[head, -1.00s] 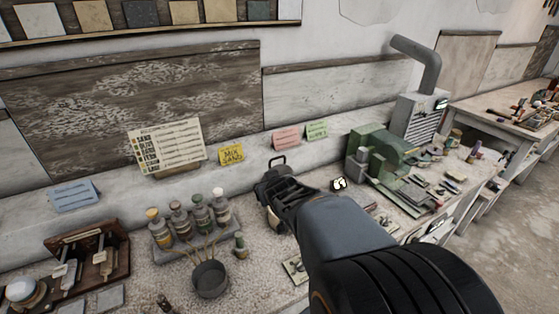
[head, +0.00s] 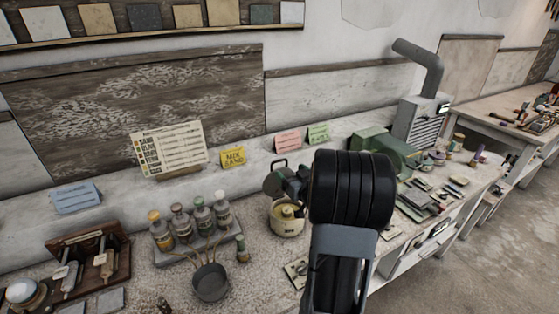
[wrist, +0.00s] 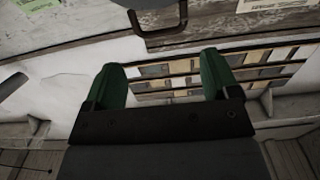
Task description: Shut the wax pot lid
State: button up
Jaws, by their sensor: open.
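The wax pot (head: 287,222) is a small cream pot on the bench, with yellowish wax showing inside. Its dark round lid (head: 272,184) stands raised at the back of the pot, so the pot is open. A dark looped handle (head: 279,162) shows at the lid's top edge. My gripper is beside the lid, to its right, partly hidden by my arm in the head view. In the wrist view my gripper (wrist: 162,66) has its green fingers apart with nothing between them. The dark handle (wrist: 158,26) shows beyond the fingertips, apart from them.
A rack of several bottles (head: 190,226) and a dark pan (head: 210,282) with sticks stand left of the pot. A green machine (head: 385,150) stands to the right. Small cards (head: 233,157) stand along the wall behind. My arm hides some of the bench.

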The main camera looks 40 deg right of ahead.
aim_at(280, 161)
jog(key=w, duration=0.2)
jog(key=w+p, duration=0.1)
jog(key=w, duration=0.2)
jog(key=w+d, duration=0.1)
jog(key=w, duration=0.2)
jog(key=shift+w+p, duration=0.15)
jog(key=shift+p, duration=0.25)
jog(key=shift+c, duration=0.4)
jog(key=c, duration=0.9)
jog(key=shift+f+b, duration=0.1)
jog(key=shift+b, duration=0.2)
